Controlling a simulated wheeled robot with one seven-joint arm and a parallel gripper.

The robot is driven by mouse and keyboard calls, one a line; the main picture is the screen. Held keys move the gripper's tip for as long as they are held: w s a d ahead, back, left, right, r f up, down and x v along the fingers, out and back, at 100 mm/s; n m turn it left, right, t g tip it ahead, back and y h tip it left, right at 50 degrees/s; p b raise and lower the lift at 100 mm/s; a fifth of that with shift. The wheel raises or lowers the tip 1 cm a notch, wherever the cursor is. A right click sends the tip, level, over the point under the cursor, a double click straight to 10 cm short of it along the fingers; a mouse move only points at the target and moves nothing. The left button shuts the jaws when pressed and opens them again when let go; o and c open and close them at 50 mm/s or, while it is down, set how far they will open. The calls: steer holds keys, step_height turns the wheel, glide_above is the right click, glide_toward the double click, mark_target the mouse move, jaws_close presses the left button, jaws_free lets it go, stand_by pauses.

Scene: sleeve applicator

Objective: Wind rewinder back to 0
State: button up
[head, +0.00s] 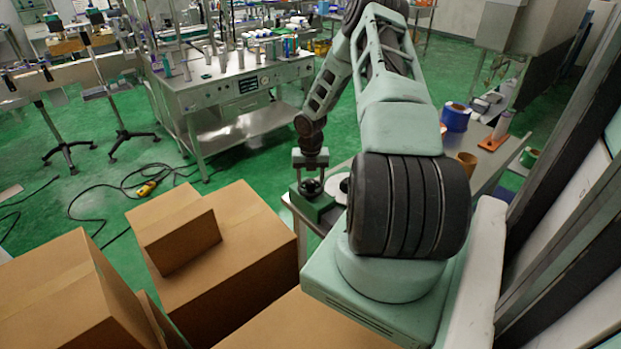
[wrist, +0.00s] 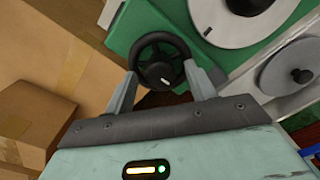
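The rewinder (head: 316,207) is a green unit at the near left end of a grey bench in the head view. In the wrist view its green body (wrist: 130,22) carries a black handwheel (wrist: 163,58) with a dark hub and a small pale mark. My gripper (head: 311,160) hangs pointing down over the rewinder. In the wrist view my gripper (wrist: 161,70) has its two grey fingers wide apart, one on each side of the wheel. The fingertips overlap the wheel's rim in the picture; I cannot tell whether they touch it. Any scale or number is not legible.
A white disc (wrist: 237,18) and a grey round plate with a black knob (wrist: 302,75) lie to the right of the wheel. Cardboard boxes (head: 240,260) stand close on the left. A blue roll (head: 456,116) and an orange-based item (head: 494,140) stand farther along the bench.

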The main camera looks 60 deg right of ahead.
mark_target(310, 181)
step_height(310, 181, up, 17)
steer(key=b, duration=0.3)
steer(key=shift+r, duration=0.2)
stand_by(0.6)
steer(key=w+a+r+m+b, duration=0.1)
steer(key=w+a+r+m, duration=0.15)
steer(key=a, duration=1.35)
steer(key=w+a+r+m+b, duration=0.15)
steer(key=a+m, duration=0.25)
steer(key=a, duration=1.2)
steer(key=s+a+m+b, duration=0.1)
steer(key=s+a+m, duration=0.2)
steer(key=s+a, duration=0.35)
steer(key=s+a+m+b, duration=0.1)
steer(key=s+a+m, duration=0.15)
steer(key=a, duration=0.65)
steer(key=s+a+m, duration=0.2)
steer(key=s+a, duration=0.1)
steer(key=s, duration=0.3)
steer(key=s+a+m, duration=0.3)
steer(key=s, duration=0.3)
steer(key=shift+s+a+r+y+b, duration=0.15)
steer(key=shift+s+a+y+b, duration=0.15)
steer(key=shift+s+b, duration=0.1)
steer(key=shift+w, duration=0.1)
